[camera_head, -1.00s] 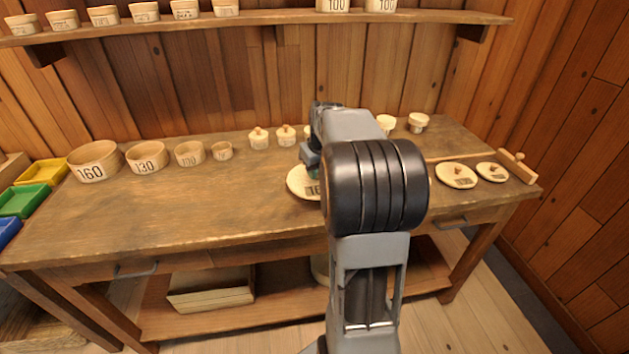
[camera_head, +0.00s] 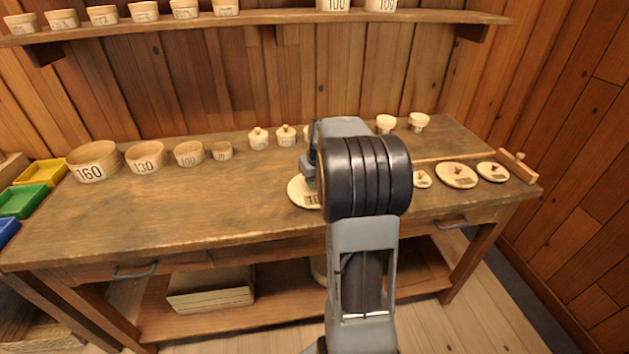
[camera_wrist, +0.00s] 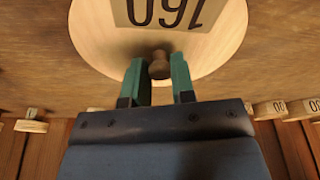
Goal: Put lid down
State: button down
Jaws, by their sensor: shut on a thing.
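The lid is a pale round wooden disc with a dark-on-tan label reading 160 and a brown knob. It fills the top of the wrist view (camera_wrist: 215,55), and in the head view its left part (camera_head: 302,192) shows beside my arm, low over or on the bench top. My gripper (camera_wrist: 160,72) has its two green fingers on either side of the knob, shut on it. In the head view my arm hides most of the gripper and the right part of the lid. Whether the lid touches the bench is hard to tell.
On the bench (camera_head: 200,225) stand open bowls marked 160 (camera_head: 93,172), 130 (camera_head: 146,168) and 100 (camera_head: 189,160), plus a smaller one. Other lids (camera_head: 456,175) lie at the right by a wooden rail (camera_head: 518,170). Small knobbed pots (camera_head: 259,139) stand behind. The left-front bench is clear.

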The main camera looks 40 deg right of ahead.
jog(key=c, duration=1)
grip_release()
jog(key=shift+f, duration=0.1)
jog(key=shift+o, duration=0.2)
jog(key=p+v, duration=0.1)
jog(key=v, duration=1.1)
jog(key=s+a+f+n, duration=0.1)
jog(key=s+a+f, duration=0.3)
jog(key=s+a, duration=0.3)
jog(key=s+a+f, duration=0.4)
jog(key=s+a, duration=0.3)
jog(key=a, duration=0.9)
jog(key=shift+s+f+n, duration=0.15)
jog(key=shift+s+n, duration=0.1)
jog(key=shift+n, duration=0.15)
jog(key=shift+p, duration=0.3)
